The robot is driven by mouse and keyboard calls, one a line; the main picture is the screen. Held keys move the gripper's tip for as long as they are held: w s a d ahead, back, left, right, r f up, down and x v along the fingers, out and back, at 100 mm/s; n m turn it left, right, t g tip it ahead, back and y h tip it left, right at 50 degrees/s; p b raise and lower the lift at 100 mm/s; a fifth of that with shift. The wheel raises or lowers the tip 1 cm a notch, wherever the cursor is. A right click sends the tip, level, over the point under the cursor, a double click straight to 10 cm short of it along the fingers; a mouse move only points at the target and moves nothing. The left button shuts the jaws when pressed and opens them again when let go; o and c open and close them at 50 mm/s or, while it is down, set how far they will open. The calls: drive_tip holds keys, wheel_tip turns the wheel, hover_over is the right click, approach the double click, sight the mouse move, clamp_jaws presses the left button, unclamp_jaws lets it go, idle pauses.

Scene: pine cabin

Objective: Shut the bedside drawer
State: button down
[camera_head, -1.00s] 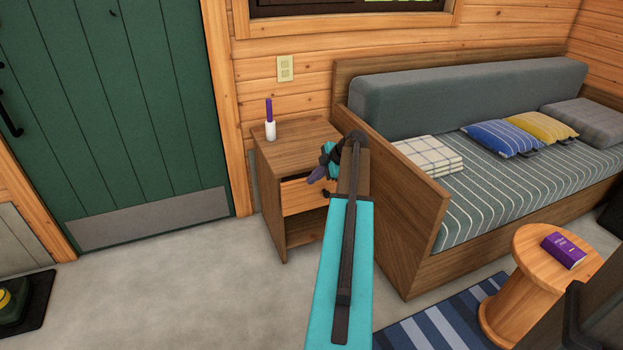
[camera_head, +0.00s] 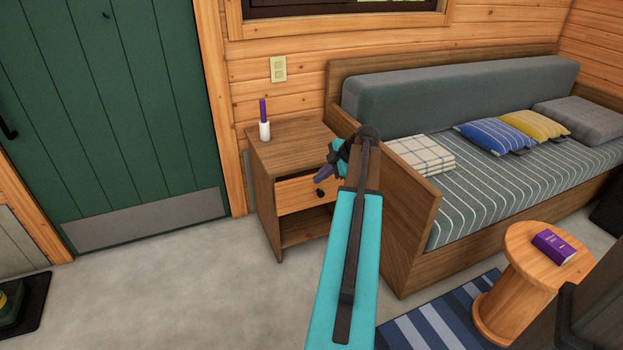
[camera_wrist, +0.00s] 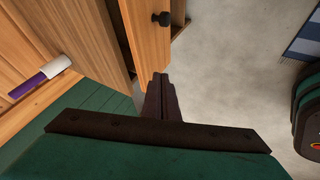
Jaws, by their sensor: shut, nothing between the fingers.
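The bedside cabinet (camera_head: 292,137) is wooden and stands between the green door and the bed. Its drawer (camera_head: 295,194) has a lighter wood front and a dark round knob (camera_head: 320,193). The drawer looks partly open, with a dark gap above its front. In the wrist view, the drawer front (camera_wrist: 146,45) stands out from the cabinet top, and the knob (camera_wrist: 162,18) shows. My gripper (camera_head: 321,174) is shut and empty, near the upper right of the drawer front. Its fingers (camera_wrist: 160,88) point at the drawer front's lower end in the wrist view; contact cannot be told.
A white and purple bottle (camera_head: 264,121) stands on the cabinet top. The bed's wooden end panel (camera_head: 395,215) is close on the right of my arm. A round stool (camera_head: 525,258) holds a purple book (camera_head: 554,247). The floor (camera_head: 190,285) before the cabinet is clear.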

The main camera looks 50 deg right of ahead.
drive_tip(key=v, duration=0.4)
drive_tip(key=shift+s+r+p, duration=0.15)
drive_tip(key=shift+r+p, duration=0.15)
drive_tip(key=shift+p, duration=0.1)
drive_tip(key=c, duration=2.5)
unclamp_jaws()
